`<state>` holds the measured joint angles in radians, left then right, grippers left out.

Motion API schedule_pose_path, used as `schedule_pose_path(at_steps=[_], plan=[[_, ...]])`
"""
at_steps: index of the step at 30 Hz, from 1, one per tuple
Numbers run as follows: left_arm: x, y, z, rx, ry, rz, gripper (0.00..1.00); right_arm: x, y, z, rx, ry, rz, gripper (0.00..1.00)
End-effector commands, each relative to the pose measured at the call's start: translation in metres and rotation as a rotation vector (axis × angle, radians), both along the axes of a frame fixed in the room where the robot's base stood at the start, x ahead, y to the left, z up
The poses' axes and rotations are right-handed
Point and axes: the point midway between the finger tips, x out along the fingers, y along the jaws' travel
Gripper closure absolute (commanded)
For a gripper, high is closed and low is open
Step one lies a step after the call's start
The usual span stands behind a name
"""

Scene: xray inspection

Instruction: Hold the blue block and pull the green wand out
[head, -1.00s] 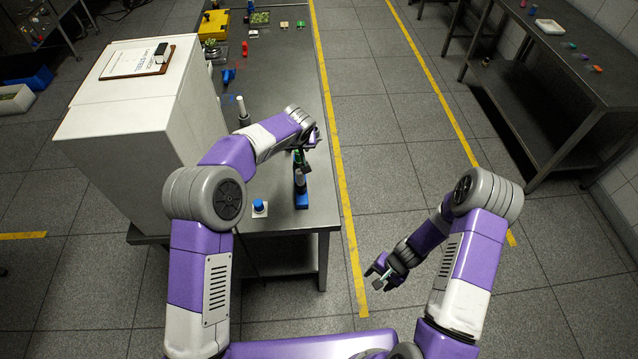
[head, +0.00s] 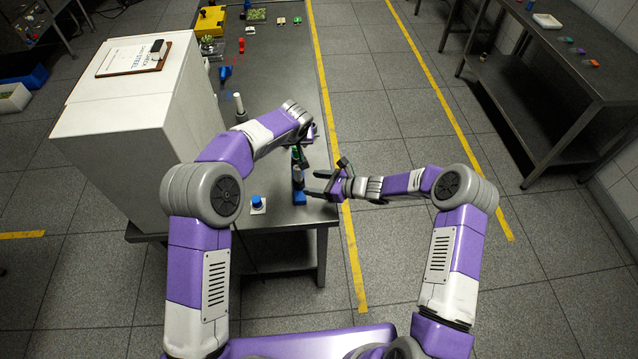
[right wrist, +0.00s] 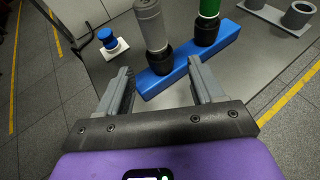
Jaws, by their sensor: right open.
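The blue block (head: 300,198) lies near the table's front right corner; in the right wrist view it is a long bar (right wrist: 150,86). A grey wand (right wrist: 150,22) and the green wand (right wrist: 208,10) stand upright in it on black collars. My right gripper (head: 311,184) is open at the block's right side; its two fingers (right wrist: 158,72) point at the block near the grey wand, with no grip visible. My left gripper (head: 307,143) is by the top of the green wand, which it mostly hides in the head view; its finger state is unclear.
A blue button on a white base (head: 258,205) sits left of the block. A large white cabinet (head: 137,130) stands on the table's left. A grey holder with round cups (right wrist: 280,15) lies beyond the block. Open floor lies to the right.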

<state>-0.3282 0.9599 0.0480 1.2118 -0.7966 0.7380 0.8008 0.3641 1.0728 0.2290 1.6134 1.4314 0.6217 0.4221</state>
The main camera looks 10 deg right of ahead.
Motion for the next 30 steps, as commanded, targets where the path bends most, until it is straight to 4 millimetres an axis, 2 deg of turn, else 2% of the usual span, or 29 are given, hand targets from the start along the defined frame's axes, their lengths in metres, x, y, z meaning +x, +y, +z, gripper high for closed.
schedule_pose_path(at_steps=[12,18,25,30], plan=[[0.000,0.000,0.000,0.000,0.000,0.000,0.57,0.026,0.048,-0.023,-0.002,-0.001,0.003,0.33],[0.000,0.000,0.000,0.000,0.000,0.000,0.57,0.031,0.056,-0.026,-0.003,-0.002,0.002,0.33],[0.000,0.000,0.000,0.000,0.000,0.000,0.57,0.031,0.056,-0.027,-0.003,-0.002,0.002,0.33],[0.000,0.000,0.000,0.000,0.000,0.000,0.57,0.031,0.056,-0.026,-0.003,-0.002,0.002,0.59]])
